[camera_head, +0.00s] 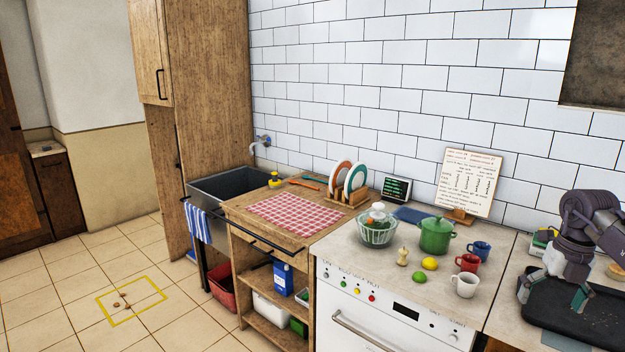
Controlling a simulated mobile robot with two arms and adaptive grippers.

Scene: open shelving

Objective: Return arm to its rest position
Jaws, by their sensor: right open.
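My right gripper (551,296) is at the right edge of the head view, at the end of a dark arm that comes in from the right. Its two greenish fingertips are spread apart, with nothing seen between them. It hangs over a black tray (607,318) on the right-hand counter, and I cannot tell whether the fingertips touch the tray. A white object shows close behind the gripper, partly hidden by it. My left gripper is not in the head view.
A checkered cloth (293,214) lies farther left. The tiled floor at left is mostly clear.

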